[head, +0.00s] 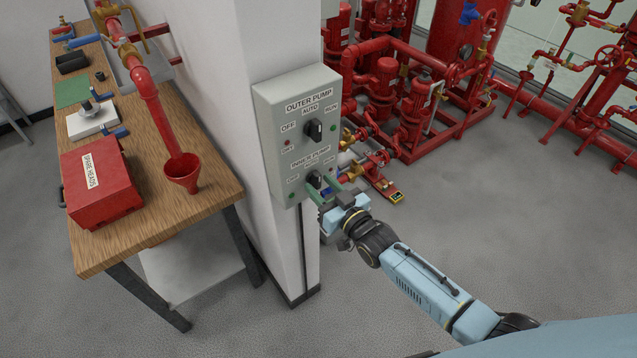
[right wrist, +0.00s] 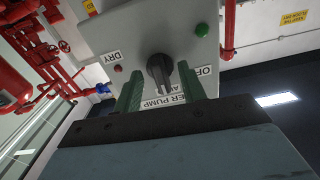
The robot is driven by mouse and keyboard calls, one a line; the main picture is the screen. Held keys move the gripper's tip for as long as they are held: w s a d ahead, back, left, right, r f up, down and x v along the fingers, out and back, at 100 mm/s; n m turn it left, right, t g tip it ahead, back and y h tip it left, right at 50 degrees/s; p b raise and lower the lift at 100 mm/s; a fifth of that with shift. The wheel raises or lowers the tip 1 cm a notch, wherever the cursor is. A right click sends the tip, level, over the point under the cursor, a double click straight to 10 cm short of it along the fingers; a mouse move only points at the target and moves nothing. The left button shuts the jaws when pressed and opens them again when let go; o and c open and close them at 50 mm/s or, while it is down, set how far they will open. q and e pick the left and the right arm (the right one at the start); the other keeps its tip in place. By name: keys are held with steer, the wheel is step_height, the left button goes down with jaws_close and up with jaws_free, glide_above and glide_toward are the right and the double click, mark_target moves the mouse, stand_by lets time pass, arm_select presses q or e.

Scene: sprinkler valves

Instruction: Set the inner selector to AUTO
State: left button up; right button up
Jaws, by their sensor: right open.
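The inner selector (head: 314,178) is a black knob low on the grey control box (head: 268,120), by the INNER PUMP label. In the right wrist view the knob (right wrist: 160,72) stands between the green fingers of my right gripper (right wrist: 159,78). The gripper (head: 324,190) is open, with one finger on each side of the knob; I cannot tell whether either touches it. The knob's pointer setting is unclear, as the gripper partly covers it and its labels. The outer selector (head: 313,130) is a black knob above, under OUTER PUMP. My left gripper is not in view.
The box hangs on a white pillar (head: 290,250). A wooden bench (head: 215,205) at left holds a red spare-heads box (head: 100,190) and a red funnel (head: 182,172). Red pumps and pipes (head: 400,90) stand behind at right.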

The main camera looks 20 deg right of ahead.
mark_target(319, 184)
steer(key=p+v, duration=0.2)
steer(key=v, duration=0.1)
steer(key=shift+s+d+r, duration=0.1)
steer(key=shift+s+r, duration=0.05)
steer(key=shift+s, duration=0.2)
steer(key=shift+p+v, duration=0.35)
steer(key=shift+v, duration=0.6)
steer(key=s+d+f+g+h+b, duration=0.1)
steer(key=s+d+f+g+b, duration=0.3)
steer(key=f, duration=0.6)
steer(key=s+a+f+m+g+h+b, duration=0.15)
steer(key=s+f, duration=0.35)
steer(key=f, duration=0.5)
steer(key=s+d+f+n+g+h+b, duration=0.15)
steer(key=s+f, duration=0.35)
steer(key=f, duration=0.5)
steer(key=s+d+f+g+b, duration=0.1)
steer(key=s+f+g+b, duration=0.1)
steer(key=s+f, duration=0.4)
steer(key=s+d+f+g+h+b, duration=0.1)
steer(key=s+f+g+b, duration=0.2)
steer(key=s+f, duration=0.4)
steer(key=s+d+f+m+g+h+b, duration=0.1)
steer(key=s+f+g, duration=0.3)
steer(key=s, duration=1.4)
step_height(319, 184, down, 3)
steer(key=shift+d+f+b, duration=0.2)
steer(key=shift+f+b, duration=0.05)
steer(key=shift+b, duration=0.65)
